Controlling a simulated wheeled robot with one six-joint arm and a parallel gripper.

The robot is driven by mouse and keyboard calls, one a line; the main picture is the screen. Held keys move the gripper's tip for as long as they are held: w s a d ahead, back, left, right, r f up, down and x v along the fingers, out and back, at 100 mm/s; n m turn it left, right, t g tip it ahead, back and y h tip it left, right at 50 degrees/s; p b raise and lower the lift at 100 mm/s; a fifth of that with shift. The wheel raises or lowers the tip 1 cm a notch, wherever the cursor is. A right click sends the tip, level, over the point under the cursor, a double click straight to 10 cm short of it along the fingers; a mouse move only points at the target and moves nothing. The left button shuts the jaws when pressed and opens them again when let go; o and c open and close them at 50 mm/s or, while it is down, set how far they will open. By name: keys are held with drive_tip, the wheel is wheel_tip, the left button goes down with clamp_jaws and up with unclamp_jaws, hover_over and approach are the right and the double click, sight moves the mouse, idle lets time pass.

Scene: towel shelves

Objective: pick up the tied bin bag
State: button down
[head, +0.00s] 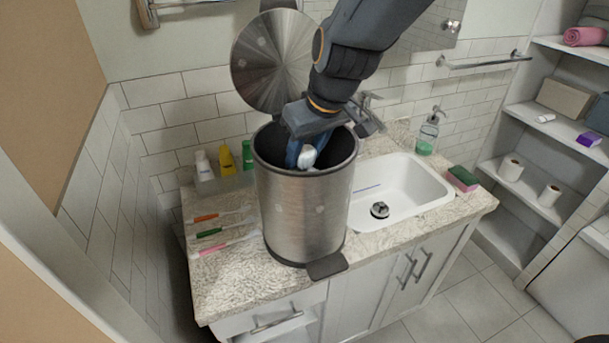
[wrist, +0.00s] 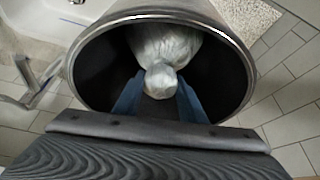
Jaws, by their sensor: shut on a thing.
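The tied bin bag (wrist: 168,45) is whitish and sits inside the steel pedal bin; its knotted top (wrist: 160,82) is between my fingers. In the head view only its pale top (head: 307,156) shows, and the rest is hidden by the bin wall. The pedal bin (head: 303,212) stands on the counter with its round lid (head: 272,62) open behind it. My gripper (head: 306,158) reaches down into the bin's mouth, its blue fingers shut on the bag's top. It also shows in the wrist view (wrist: 159,90).
A white sink (head: 412,204) is right of the bin, with a soap dispenser (head: 428,133) and a sponge (head: 463,179). Several bottles (head: 226,160) stand behind left; toothbrushes (head: 222,231) lie at the left. Shelves (head: 535,195) are at the far right.

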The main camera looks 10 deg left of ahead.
drive_tip(key=s+r+p, duration=0.3)
drive_tip(key=r+p, duration=0.5)
drive_tip(key=r, duration=2.2)
drive_tip(key=shift+s, duration=0.2)
drive_tip(key=shift+r, duration=0.15)
idle(0.5)
drive_tip(key=shift+r, duration=0.65)
